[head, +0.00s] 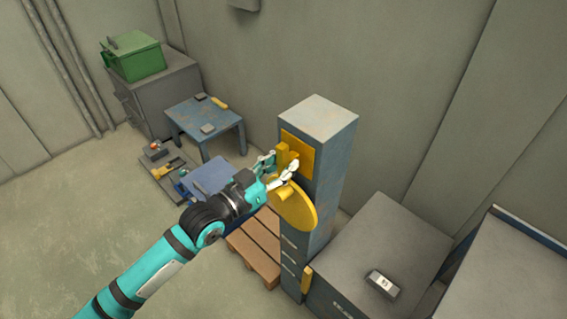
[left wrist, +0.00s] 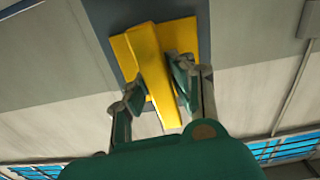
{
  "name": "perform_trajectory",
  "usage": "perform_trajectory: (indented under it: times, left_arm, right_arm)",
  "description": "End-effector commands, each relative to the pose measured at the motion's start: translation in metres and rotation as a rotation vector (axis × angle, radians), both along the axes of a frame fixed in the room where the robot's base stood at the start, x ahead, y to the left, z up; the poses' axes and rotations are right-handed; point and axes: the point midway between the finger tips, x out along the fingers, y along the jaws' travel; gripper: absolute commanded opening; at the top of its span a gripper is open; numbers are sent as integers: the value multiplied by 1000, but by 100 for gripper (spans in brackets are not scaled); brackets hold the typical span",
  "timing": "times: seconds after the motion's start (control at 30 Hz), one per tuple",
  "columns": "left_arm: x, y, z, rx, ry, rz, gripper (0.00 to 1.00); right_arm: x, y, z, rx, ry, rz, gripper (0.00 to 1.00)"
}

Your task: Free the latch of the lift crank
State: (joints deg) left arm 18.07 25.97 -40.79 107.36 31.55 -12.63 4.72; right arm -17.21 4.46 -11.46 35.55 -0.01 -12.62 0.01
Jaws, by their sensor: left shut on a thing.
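A yellow latch bar (left wrist: 152,72) stands out from a yellow plate on the grey-blue column (head: 335,165). In the head view the latch (head: 282,153) is partly covered by my fingers. My left gripper (head: 280,169) reaches it from the left. In the left wrist view the left gripper (left wrist: 160,88) has one finger on each side of the bar and is shut on it. The bar looks slightly tilted in that view. A yellow disc (head: 297,208), seemingly the crank wheel, is on the column just below the gripper. My right gripper is not in view.
A wooden pallet (head: 256,250) lies left of the column's foot. A grey cabinet (head: 385,245) stands close on the right, with a small device (head: 381,284) on top. A blue table (head: 205,122) and a green box (head: 134,56) are behind left. The floor at front left is clear.

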Motion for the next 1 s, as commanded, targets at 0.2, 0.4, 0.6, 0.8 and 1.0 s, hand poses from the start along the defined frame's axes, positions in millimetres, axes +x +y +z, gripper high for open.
perform_trajectory:
  times: [0.2, 0.4, 0.6, 0.8, 1.0]
  left_arm:
    - [0, 0, -2, 52, -45, 0, 0]
    - [0, 0, -2, 67, -60, 0, 0]
    - [0, 0, -3, 69, -61, 0, 0]
    - [0, 0, -3, 69, -60, 1, 28]
    - [0, 0, -1, 66, -62, 0, 44]
  right_arm:
    - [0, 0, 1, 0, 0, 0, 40]
    - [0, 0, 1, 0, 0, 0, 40]
    - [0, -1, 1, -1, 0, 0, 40]
    - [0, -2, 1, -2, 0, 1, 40]
    - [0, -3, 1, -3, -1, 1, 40]
